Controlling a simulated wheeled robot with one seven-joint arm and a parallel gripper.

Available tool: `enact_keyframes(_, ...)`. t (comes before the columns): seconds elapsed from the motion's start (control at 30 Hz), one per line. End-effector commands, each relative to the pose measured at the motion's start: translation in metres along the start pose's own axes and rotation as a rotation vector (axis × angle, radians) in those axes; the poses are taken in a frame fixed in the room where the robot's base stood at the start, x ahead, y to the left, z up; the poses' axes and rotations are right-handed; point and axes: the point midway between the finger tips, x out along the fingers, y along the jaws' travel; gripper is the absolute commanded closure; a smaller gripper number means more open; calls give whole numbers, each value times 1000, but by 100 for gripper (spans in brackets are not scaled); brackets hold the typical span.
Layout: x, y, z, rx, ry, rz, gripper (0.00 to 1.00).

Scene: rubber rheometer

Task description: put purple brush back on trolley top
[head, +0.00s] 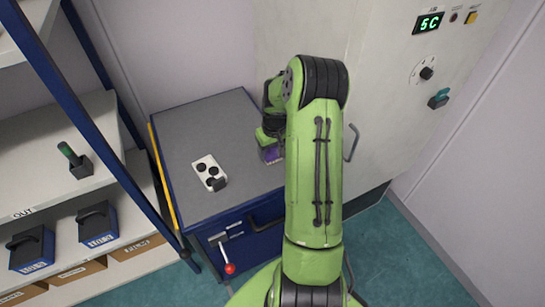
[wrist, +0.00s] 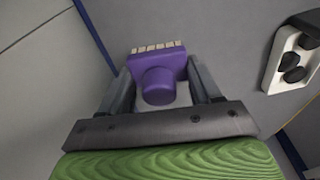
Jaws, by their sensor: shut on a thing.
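The purple brush (wrist: 160,68) shows in the wrist view, with its round knob towards the camera and a row of pale bristle tufts along its far edge. My gripper (wrist: 161,82) is shut on it, one finger on each side. In the head view only a bit of the brush (head: 272,155) shows beside my green arm, which hides most of the gripper. The grey trolley top (head: 215,125) lies under and around the brush. I cannot tell whether the brush touches it.
A white holder with black round pieces (head: 209,173) lies on the trolley top, left of my gripper in the head view. A tall pale cabinet (head: 385,75) stands behind and right. A shelf (head: 75,135) with blue boxes is at left. The trolley top's back left is clear.

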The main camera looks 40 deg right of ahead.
Motion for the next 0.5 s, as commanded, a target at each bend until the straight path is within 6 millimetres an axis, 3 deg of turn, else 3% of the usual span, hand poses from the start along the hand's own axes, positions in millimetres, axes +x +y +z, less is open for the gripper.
enact_keyframes(0.13, 26, -1, 4, -1, -3, -3, 70)
enact_keyframes(0.47, 30, 0, 4, -1, 0, -1, 70)
enact_keyframes(0.5, 29, 0, 4, 0, -1, -1, 32)
